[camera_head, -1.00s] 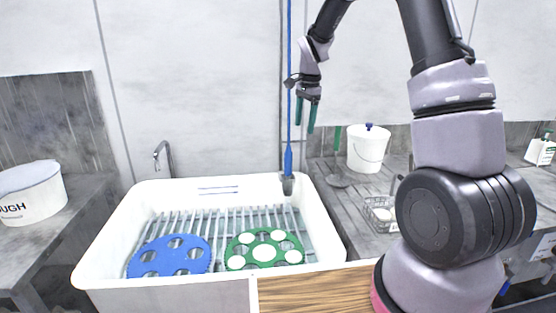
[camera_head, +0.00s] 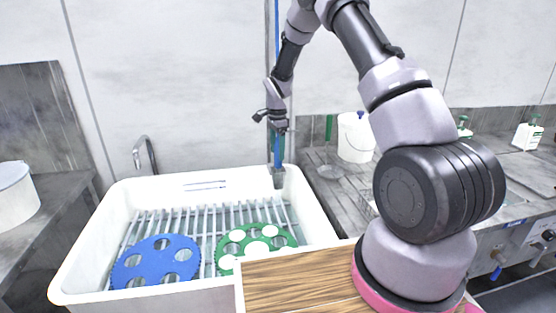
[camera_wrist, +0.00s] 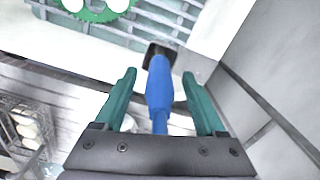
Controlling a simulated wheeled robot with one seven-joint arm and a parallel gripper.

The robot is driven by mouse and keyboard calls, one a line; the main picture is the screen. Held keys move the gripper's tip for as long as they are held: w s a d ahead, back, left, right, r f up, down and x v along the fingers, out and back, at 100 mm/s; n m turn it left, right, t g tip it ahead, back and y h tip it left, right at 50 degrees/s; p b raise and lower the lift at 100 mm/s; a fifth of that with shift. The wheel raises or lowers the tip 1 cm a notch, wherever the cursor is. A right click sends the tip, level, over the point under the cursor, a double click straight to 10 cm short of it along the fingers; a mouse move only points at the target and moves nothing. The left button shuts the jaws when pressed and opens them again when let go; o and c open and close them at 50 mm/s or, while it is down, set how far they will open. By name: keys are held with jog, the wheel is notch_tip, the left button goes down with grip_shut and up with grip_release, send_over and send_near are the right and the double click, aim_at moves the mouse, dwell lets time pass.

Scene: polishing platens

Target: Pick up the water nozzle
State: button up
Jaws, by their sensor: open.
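The water nozzle (camera_head: 278,178) hangs upright on a blue hose (camera_head: 277,30) at the back right corner of the sink. It has a blue body and a dark grey head. My gripper (camera_head: 278,157) is at the nozzle's upper part, and its green fingers partly hide the blue body. In the wrist view, the blue nozzle body (camera_wrist: 160,88) lies between the two green fingers of my open gripper (camera_wrist: 159,76). Gaps show on both sides of it. The nozzle's head points away from the gripper, towards the sink.
The white sink (camera_head: 85,255) holds a rack with a blue disc (camera_head: 156,262) and a green disc (camera_head: 233,236). A tap (camera_head: 147,155) stands behind it. On the right counter are a white bucket (camera_head: 355,140), a skimmer (camera_head: 330,171) and a wire basket (camera_wrist: 18,130).

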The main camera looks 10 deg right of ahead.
aim_at(278, 165)
jog(key=f, duration=0.4)
jog(key=shift+w+d+f, duration=0.1)
jog(key=shift+d+f, duration=0.05)
jog(key=shift+d, duration=0.05)
grip_shut()
jog(key=shift+r, duration=0.2)
